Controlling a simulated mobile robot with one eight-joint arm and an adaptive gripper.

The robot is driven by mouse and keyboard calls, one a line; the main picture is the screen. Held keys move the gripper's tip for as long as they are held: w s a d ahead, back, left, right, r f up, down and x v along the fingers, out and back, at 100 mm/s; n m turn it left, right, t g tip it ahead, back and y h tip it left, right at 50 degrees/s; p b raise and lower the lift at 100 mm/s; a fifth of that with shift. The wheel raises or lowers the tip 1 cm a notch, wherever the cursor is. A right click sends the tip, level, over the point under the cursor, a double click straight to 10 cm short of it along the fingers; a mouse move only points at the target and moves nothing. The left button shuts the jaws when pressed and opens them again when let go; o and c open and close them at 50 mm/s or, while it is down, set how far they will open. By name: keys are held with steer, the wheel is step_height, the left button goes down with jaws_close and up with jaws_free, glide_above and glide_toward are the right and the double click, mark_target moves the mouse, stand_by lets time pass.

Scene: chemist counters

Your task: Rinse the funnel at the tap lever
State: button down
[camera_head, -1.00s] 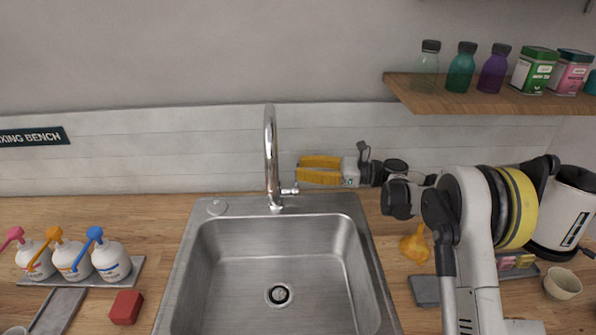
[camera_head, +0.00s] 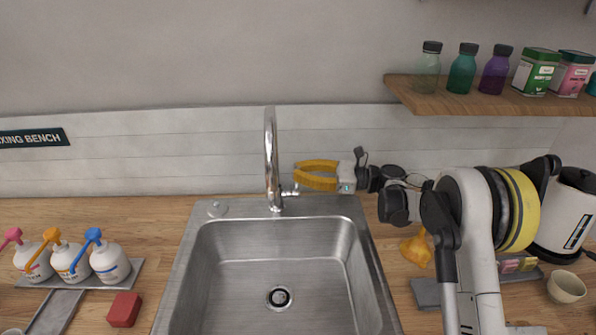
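The chrome tap (camera_head: 271,155) stands behind the steel sink (camera_head: 205,270), and its small lever (camera_head: 290,192) sticks out to the right at the base. My gripper (camera_head: 296,174) points left, with its yellow fingers just above and right of the lever. A gap shows between the fingers, and nothing is seen between them. Whether a finger touches the lever cannot be told. An orange-yellow object that looks like the funnel (camera_head: 416,251) sits on the counter right of the sink, partly hidden by my arm.
Three pump bottles (camera_head: 110,263) and a red block (camera_head: 124,309) are left of the sink. A wooden shelf (camera_head: 420,97) with bottles and tins hangs above right. A kettle (camera_head: 566,215) and cup (camera_head: 566,287) stand at the far right. The basin is empty.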

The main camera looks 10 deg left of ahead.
steer(key=c, duration=1.5)
jaws_free()
steer(key=d, duration=1.2)
steer(key=shift+w+f, duration=0.15)
steer(key=shift+w, duration=0.2)
